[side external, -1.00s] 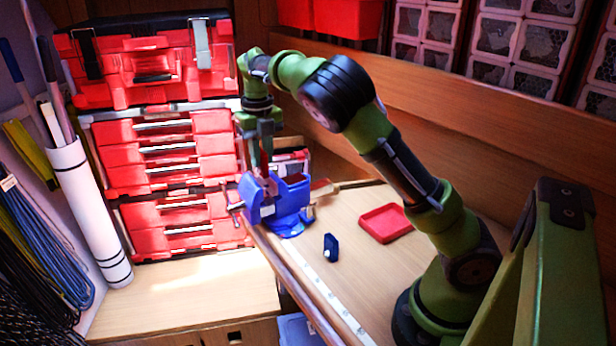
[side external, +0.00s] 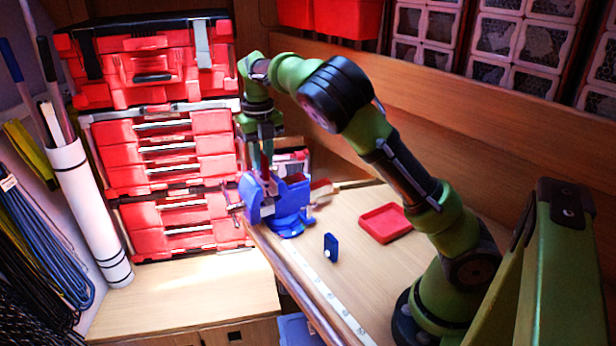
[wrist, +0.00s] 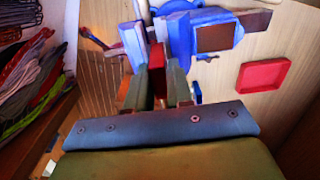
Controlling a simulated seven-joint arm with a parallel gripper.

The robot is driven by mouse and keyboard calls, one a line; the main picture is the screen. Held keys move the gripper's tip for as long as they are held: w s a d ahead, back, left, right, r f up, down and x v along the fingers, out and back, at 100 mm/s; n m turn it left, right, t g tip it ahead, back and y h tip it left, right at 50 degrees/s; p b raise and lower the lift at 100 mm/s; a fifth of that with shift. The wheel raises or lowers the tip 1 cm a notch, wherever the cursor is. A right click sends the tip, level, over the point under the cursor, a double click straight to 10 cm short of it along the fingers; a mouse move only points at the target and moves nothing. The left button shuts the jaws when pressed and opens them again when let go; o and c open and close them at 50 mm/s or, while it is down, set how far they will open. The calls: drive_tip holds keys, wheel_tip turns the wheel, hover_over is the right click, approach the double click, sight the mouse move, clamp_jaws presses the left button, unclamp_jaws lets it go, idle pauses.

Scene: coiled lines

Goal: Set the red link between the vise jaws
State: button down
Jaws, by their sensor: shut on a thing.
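The blue vise (side external: 293,205) stands at the bench's left edge. It shows at the top of the wrist view (wrist: 181,36), its jaw opening towards me. My gripper (side external: 263,174) points down over the vise, its fingertips at the height of the jaws. In the wrist view my gripper (wrist: 158,88) is shut on the red link (wrist: 157,72), which stands upright in the picture between the two fingers. The link's far end lines up with the gap between the jaws. How deep it sits, and whether it touches a jaw, I cannot tell.
A small blue block (side external: 330,247) stands on the bench right of the vise. A red tray (side external: 386,222) lies beyond it; it also shows in the wrist view (wrist: 263,75). Red tool cases (side external: 165,150) are stacked behind left. The bench around the tray is clear.

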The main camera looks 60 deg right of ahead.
drive_tip(key=shift+f, duration=1)
drive_tip(key=shift+f, duration=0.1)
drive_tip(key=c, duration=0.9)
unclamp_jaws()
drive_tip(key=shift+r, duration=3)
wheel_tip(320, 180, up, 12)
